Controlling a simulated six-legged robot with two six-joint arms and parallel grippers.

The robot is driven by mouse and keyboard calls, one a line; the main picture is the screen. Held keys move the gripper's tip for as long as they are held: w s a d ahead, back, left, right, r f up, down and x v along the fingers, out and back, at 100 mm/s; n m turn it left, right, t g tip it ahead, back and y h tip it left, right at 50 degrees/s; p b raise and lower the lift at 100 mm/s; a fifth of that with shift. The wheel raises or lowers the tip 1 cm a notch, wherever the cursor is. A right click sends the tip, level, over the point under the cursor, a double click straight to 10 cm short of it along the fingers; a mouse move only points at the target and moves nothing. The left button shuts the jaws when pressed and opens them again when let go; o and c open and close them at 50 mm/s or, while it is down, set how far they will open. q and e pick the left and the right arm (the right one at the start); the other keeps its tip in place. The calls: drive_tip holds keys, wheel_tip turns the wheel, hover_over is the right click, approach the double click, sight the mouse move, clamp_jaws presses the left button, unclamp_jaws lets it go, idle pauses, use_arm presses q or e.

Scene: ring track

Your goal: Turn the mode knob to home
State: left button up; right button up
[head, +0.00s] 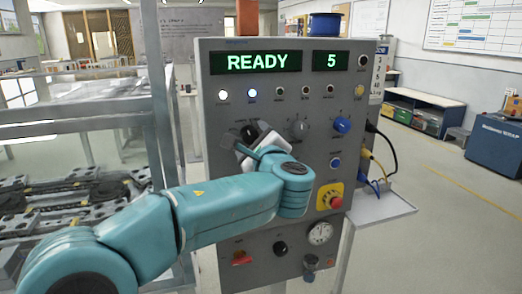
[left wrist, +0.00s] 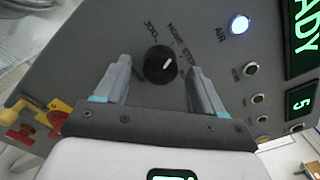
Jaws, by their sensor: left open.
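The mode knob (left wrist: 160,65) is black and round with a white pointer line. In the left wrist view it sits between the two fingers of my left gripper (left wrist: 158,68), which is open with a gap on each side of the knob. The pointer leans toward the upper right of that view, near the small printed labels around the knob. In the head view my left gripper (head: 258,141) is in front of the grey panel (head: 222,205) and partly covers the dark knob (head: 249,131). My right gripper is not in view.
The panel display (head: 257,62) reads READY and a second one (head: 331,61) reads 5. A grey knob (head: 299,129) and a blue knob (head: 342,125) are to the right. A red stop button (head: 335,202) on yellow is below. A metal frame (head: 160,90) stands at left.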

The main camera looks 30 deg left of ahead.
use_arm(q)
drive_tip(key=b+v, duration=0.1)
drive_tip(key=v, duration=1.5)
drive_tip(key=shift+b, duration=0.3)
drive_tip(key=shift+a, duration=0.1)
drive_tip(key=d+f+m+g+h+p, duration=0.1)
drive_tip(key=d+f+g+h, duration=0.15)
drive_tip(key=f, duration=0.75)
drive_tip(key=w+d+f+g+h+p, duration=0.1)
drive_tip(key=f+g+h, duration=0.15)
drive_tip(key=f, duration=0.85)
drive_tip(key=d+f+m+g+h+p, duration=0.1)
drive_tip(key=f+h, duration=0.3)
drive_tip(key=f, duration=0.6)
drive_tip(key=s+d+f+n+g+h+p, duration=0.2)
drive_tip(key=s+d+f+n+h, duration=0.1)
drive_tip(key=s+f+n, duration=0.6)
drive_tip(key=s+d+f+n+g+h+p, duration=0.1)
drive_tip(key=s+d+f+n+g+h, duration=0.2)
drive_tip(key=s+f+n, duration=0.7)
wheel_tip(320, 180, down, 5)
drive_tip(key=n+h, duration=0.2)
drive_tip(key=shift+s+d+h+p, duration=0.2)
drive_tip(key=shift+h+p, duration=0.2)
